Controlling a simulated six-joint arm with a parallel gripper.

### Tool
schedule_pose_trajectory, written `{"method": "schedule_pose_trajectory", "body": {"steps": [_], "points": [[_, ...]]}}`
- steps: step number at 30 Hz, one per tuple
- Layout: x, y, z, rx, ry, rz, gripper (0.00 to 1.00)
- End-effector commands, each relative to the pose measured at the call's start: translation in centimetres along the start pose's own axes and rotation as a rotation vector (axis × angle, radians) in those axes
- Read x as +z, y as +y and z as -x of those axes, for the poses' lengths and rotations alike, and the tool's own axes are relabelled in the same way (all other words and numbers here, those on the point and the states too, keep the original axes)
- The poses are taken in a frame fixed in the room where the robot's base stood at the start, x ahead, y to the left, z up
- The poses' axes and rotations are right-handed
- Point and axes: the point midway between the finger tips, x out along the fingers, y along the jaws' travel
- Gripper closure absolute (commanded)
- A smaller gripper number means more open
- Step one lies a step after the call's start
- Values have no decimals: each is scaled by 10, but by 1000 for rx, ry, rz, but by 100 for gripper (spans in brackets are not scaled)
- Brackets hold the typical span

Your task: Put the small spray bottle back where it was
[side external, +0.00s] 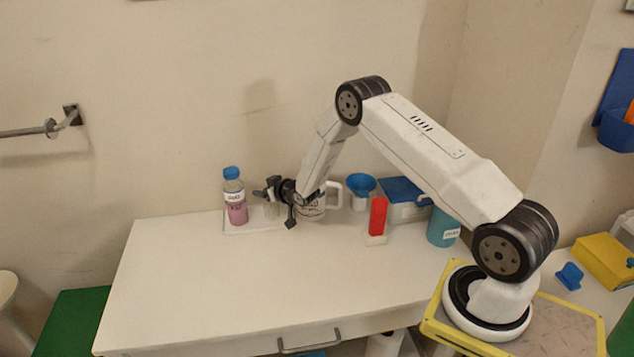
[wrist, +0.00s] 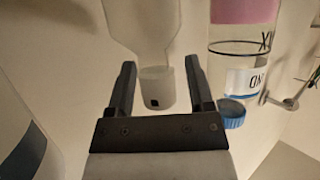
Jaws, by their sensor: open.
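The small spray bottle (wrist: 140,25) is pale and translucent, with a whitish head that has a dark square on it. In the wrist view, which is upside down, it appears between the two black fingers of my gripper (wrist: 160,64), with a gap visible on each side of its head. In the side view the spray bottle (side external: 271,210) is faint and partly hidden by my gripper (side external: 274,207). It appears upright on a shallow white tray (side external: 240,231). My gripper is open at its head; contact is not visible.
A pink-filled, blue-capped bottle (side external: 236,198) stands left of the spray bottle, also in the wrist view (wrist: 240,60). A white mug (side external: 313,208) is close on the right. The table front (side external: 220,300) is clear.

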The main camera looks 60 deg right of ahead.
Motion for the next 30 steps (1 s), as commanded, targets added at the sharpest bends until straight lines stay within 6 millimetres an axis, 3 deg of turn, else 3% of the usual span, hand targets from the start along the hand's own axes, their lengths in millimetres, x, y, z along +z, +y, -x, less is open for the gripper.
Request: {"method": "schedule_pose_trajectory", "body": {"steps": [11,30], "points": [[-2,0,16,0,0,0,33],[-2,0,85,1,0,-1,33]]}}
